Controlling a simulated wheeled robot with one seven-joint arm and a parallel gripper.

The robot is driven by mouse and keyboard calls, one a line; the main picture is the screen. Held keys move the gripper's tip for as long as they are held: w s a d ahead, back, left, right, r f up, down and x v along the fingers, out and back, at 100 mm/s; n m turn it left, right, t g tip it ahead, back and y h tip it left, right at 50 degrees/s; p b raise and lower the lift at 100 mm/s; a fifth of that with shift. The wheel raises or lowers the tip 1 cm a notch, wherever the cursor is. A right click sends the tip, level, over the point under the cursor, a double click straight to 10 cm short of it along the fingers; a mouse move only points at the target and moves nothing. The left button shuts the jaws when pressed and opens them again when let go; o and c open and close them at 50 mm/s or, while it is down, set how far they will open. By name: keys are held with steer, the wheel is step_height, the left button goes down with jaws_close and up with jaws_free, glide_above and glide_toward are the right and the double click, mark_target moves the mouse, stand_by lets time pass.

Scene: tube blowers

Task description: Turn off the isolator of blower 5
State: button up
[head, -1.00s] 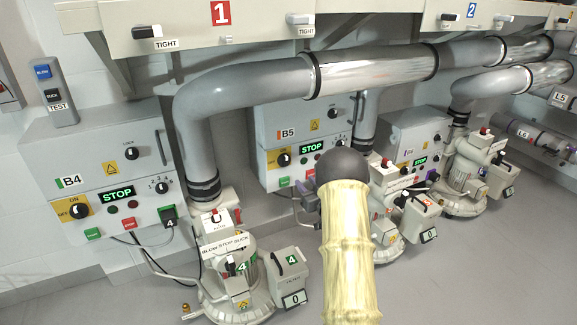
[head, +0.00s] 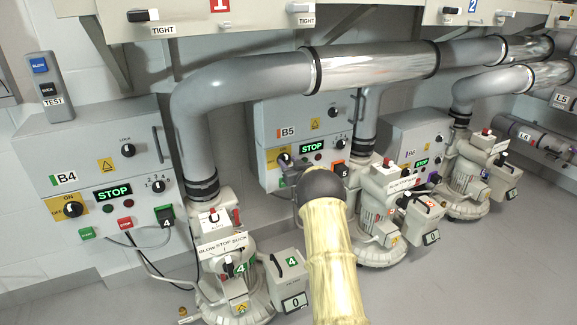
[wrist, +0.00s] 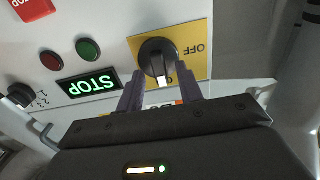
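The blower 5 isolator is a black rotary knob (wrist: 157,57) on a yellow plate (wrist: 199,60). The wrist view shows it upside down. OFF is readable at its right; the other lettering is mostly hidden below the knob. The knob's white mark points down in the picture, towards that hidden lettering. My gripper (wrist: 159,84) is open, one dark finger on each side of the knob's lower part; contact cannot be told. In the head view the isolator (head: 284,159) shows on the B5 box (head: 268,112), and my arm hides most of the gripper.
A green STOP display (wrist: 89,85) and red and green buttons sit left of the knob in the wrist view. The B4 box (head: 85,150) stands left in the head view. A thick grey pipe (head: 240,77) crosses above. The grey floor (head: 470,275) is clear at front right.

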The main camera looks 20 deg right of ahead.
steer(key=shift+w, duration=0.2)
jaws_close()
